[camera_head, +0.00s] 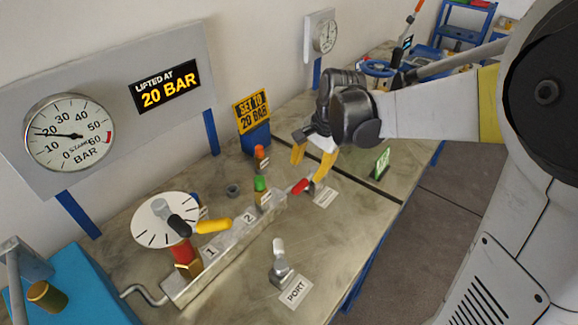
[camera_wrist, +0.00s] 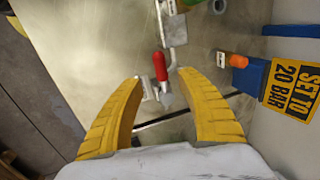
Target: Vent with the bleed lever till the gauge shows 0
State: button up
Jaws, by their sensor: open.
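The bleed lever appears to be the short red-handled lever (camera_head: 300,186) on the bench at the far end of the metal block; its label is too small to read. The red handle (camera_wrist: 160,66) also shows in the wrist view, upright in the picture and in line with the gap between my fingers. My gripper (camera_head: 311,165) is open, with yellow fingers just above and beyond the lever; in the wrist view the fingertips (camera_wrist: 160,80) stand either side of it, not closed on it. The round gauge (camera_head: 70,132) has its needle near 20 bar.
A white-tipped fitting (camera_head: 280,262) is beside the PORT label. A "SET TO 20 BAR" sign (camera_head: 252,111) stands behind. A second gauge (camera_head: 325,36) is at the back.

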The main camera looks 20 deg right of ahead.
aim_at(300, 186)
jog(key=b+x, duration=0.3)
jog(key=x, duration=0.6)
jog(key=shift+f, duration=0.15)
grip_shut()
